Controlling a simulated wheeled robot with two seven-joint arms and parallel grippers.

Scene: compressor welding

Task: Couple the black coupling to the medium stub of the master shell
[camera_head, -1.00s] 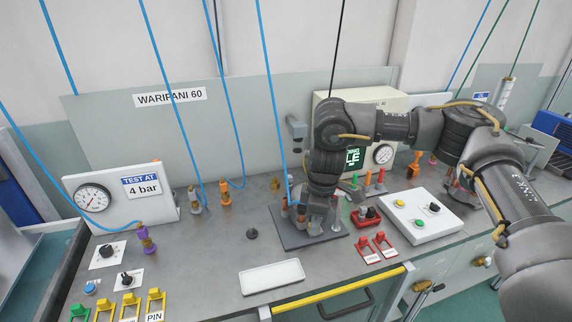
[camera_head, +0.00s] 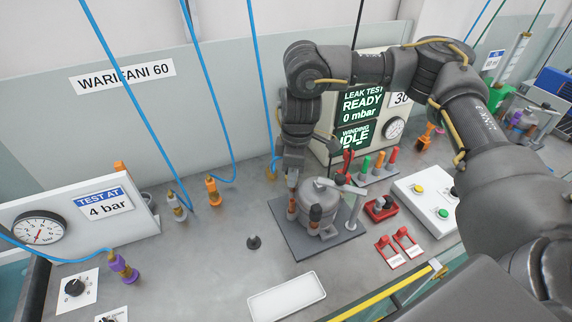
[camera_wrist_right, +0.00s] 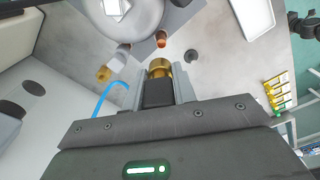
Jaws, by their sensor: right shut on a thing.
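The master shell (camera_head: 320,194) is a grey round pot on a dark square plate (camera_head: 285,232). Its lid also shows at the top of the wrist view (camera_wrist_right: 128,18). My right gripper (camera_head: 292,178) is low at the shell's left side. In the wrist view its fingers (camera_wrist_right: 159,92) are shut on the black coupling (camera_wrist_right: 157,94), whose brass end (camera_wrist_right: 160,68) points at the shell. A copper stub (camera_wrist_right: 162,40) lies just ahead of that end, with a small gap in the picture. I cannot tell which stub is the medium one. My left gripper is out of view.
A brass-ended fitting (camera_wrist_right: 104,73) is left of the coupling in the wrist view. A grey post (camera_head: 353,211) stands right of the shell. Red holders (camera_head: 380,208) are at the right.

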